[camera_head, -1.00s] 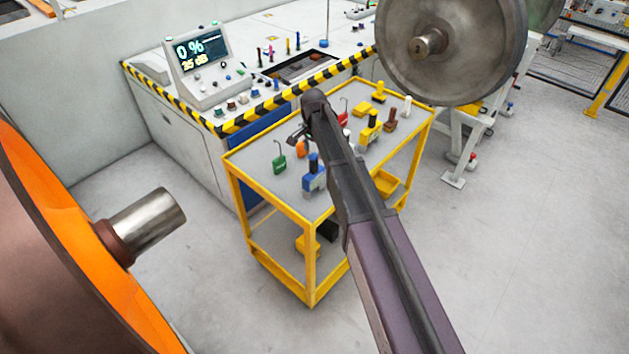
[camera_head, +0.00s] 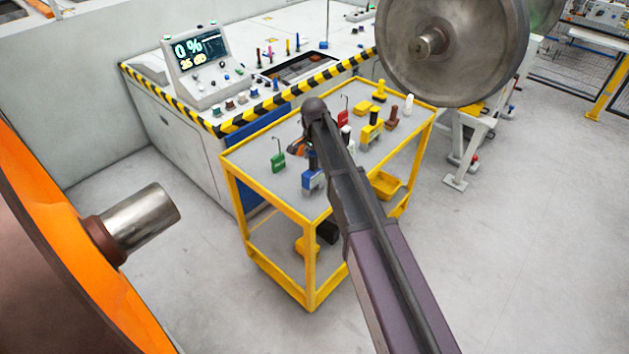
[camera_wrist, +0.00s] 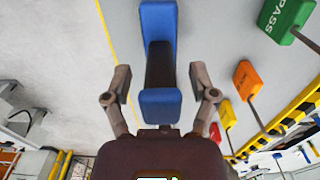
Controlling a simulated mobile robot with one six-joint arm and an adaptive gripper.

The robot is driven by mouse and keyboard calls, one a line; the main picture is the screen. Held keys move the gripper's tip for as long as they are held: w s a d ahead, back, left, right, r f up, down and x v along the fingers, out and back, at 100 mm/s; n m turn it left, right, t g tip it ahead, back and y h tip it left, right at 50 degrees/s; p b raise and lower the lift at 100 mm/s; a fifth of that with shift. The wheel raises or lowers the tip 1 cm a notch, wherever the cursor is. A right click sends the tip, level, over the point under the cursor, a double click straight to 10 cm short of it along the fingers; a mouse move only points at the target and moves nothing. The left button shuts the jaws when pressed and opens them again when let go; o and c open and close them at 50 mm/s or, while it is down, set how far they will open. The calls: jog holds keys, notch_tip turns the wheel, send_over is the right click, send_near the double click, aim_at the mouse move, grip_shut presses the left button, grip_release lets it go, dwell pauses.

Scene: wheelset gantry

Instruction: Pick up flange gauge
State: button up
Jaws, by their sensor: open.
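A blue tool with a dark upright grip (camera_head: 312,181) stands on the grey top of the yellow cart (camera_head: 243,172); no label names it as the flange gauge. My gripper (camera_head: 298,147) is over the cart, partly hidden by my own arm, which also covers part of the blue tool. In the wrist view my gripper (camera_wrist: 159,80) is open, with one finger on each side of the blue tool (camera_wrist: 160,105). The dark grip shows between the fingers. I see gaps on both sides and cannot tell the depth.
A yellow tool (camera_head: 371,127), brown piece (camera_head: 391,118) and white piece (camera_head: 408,104) stand farther right. A striped-edge console (camera_head: 165,120) is behind.

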jog(key=shift+c, duration=0.2)
dwell(0.4)
grip_shut()
